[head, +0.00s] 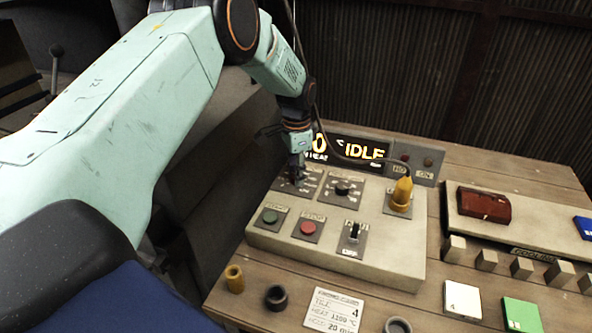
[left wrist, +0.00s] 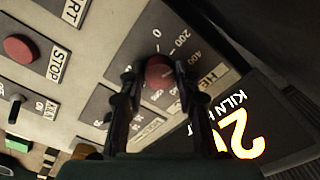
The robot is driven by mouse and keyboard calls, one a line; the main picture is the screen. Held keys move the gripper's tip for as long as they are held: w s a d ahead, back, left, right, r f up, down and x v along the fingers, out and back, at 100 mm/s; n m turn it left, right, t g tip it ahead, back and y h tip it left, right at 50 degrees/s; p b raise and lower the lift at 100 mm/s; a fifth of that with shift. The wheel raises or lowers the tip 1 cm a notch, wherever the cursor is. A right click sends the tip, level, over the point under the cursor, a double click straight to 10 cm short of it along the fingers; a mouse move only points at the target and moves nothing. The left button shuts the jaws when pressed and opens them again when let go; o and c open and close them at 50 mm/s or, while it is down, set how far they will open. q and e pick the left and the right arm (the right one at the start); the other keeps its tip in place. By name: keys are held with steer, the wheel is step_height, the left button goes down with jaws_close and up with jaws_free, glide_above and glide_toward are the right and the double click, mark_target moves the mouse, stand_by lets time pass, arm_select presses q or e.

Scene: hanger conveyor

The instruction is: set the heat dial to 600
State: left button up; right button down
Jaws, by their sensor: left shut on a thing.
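The heat dial (left wrist: 160,68) is a round reddish knob in the left wrist view, on a dark plate with a scale marked 0, 200, 400 and further numbers. My left gripper (left wrist: 154,78) has one finger on each side of the knob and is shut on it. The fingers hide part of the scale, and I cannot tell where the pointer stands. In the head view my left gripper (head: 297,176) reaches down over the left dial of the control box (head: 380,258) and mostly covers it. My right gripper is not in view.
A second dial (head: 343,189) sits right beside it. Green (head: 270,216) and red (head: 308,227) buttons, a switch (head: 354,233) and a yellow plug (head: 402,194) share the box. The lit display (head: 350,149) behind reads IDLE. A card (head: 334,310) lies in front.

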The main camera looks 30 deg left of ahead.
arm_select(q)
steer(key=m, duration=0.6)
steer(key=shift+w+r, duration=0.2)
steer(key=shift+w, duration=0.1)
steer(key=m, duration=0.6)
steer(key=shift+b, duration=0.3)
steer(key=shift+s+m, duration=0.1)
steer(key=shift+m, duration=0.2)
steer(key=shift+f, duration=0.1)
steer(key=o, duration=1.2)
steer(key=shift+d, duration=0.15)
steer(key=shift+c, duration=0.2)
steer(key=shift+s, duration=0.1)
